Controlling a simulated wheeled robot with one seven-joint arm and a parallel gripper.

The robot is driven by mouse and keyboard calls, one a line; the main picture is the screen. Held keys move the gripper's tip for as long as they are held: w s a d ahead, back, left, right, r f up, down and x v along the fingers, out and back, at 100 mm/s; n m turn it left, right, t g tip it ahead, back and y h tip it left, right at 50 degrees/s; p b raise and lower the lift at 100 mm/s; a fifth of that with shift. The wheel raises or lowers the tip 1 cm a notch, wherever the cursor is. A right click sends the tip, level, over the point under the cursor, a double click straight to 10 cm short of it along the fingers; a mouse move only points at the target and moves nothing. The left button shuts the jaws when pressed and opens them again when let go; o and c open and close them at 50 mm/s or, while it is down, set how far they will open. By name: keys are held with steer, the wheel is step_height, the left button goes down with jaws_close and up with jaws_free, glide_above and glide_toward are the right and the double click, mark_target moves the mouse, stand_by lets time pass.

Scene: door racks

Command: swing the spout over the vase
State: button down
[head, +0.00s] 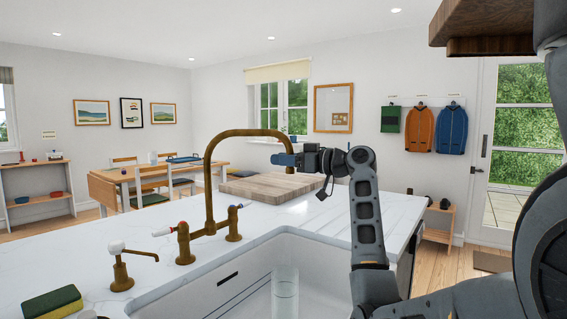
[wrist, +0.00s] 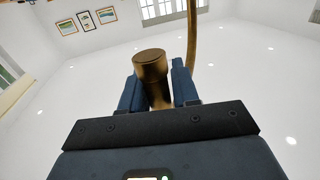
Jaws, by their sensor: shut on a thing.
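The brass spout (head: 209,165) rises from the bridge faucet on the counter and arches to the right. My gripper (head: 287,159) is shut on the spout's downturned end. In the wrist view the spout's end (wrist: 152,68) sits between the two blue fingers of my gripper (wrist: 158,88). The clear glass vase (head: 285,290) stands upright in the white sink, below the spout's end and nearer to me. Its lower part is cut off by the picture's bottom edge.
The faucet's handles (head: 184,243) and a small brass dispenser (head: 121,270) stand left of the sink. A green and yellow sponge (head: 52,303) lies at the front left. A wooden board (head: 272,188) lies on the counter behind the sink. The white countertop (head: 325,212) is clear at right.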

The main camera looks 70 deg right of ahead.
steer(key=c, duration=0.9)
jaws_free()
steer(key=shift+c, duration=0.2)
steer(key=s+b, duration=0.1)
steer(key=s, duration=0.6)
steer(key=shift+s+a, duration=0.4)
